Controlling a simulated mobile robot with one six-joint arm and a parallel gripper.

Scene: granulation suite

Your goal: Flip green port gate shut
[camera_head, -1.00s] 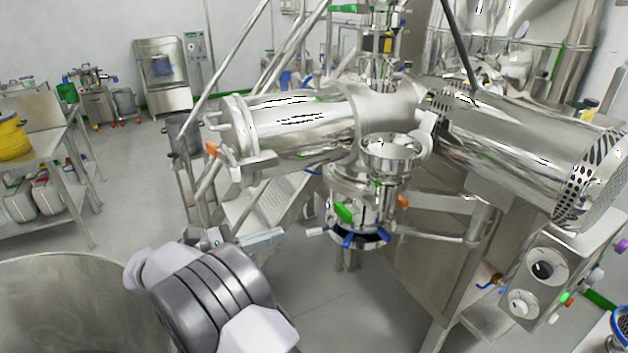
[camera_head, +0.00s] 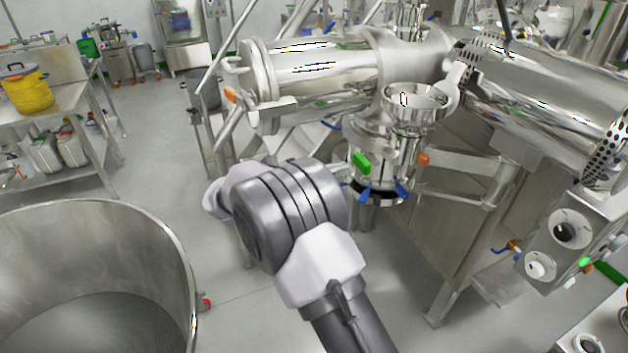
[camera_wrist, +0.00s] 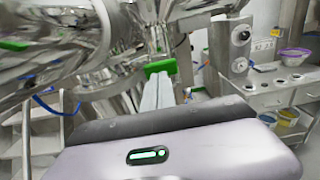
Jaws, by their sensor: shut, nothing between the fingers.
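The green port gate handle (camera_head: 361,163) is a small green block on the steel port under the funnel at the machine's centre. In the wrist view the green handle (camera_wrist: 160,67) lies just beyond the fingertips, near the top middle. My gripper (camera_wrist: 158,82) is shut and empty, its pale fingers pointing at the green handle. I cannot tell whether they touch it. In the head view my grey wrist hides most of the gripper, whose tip (camera_head: 342,172) shows just left of the handle.
Blue clamps (camera_head: 401,190) ring the port's base, and an orange handle (camera_head: 422,159) sits to its right. A control box with knobs (camera_head: 565,232) stands at right. A large steel drum (camera_head: 180,250) is at lower left. A support leg (camera_head: 450,285) reaches the floor.

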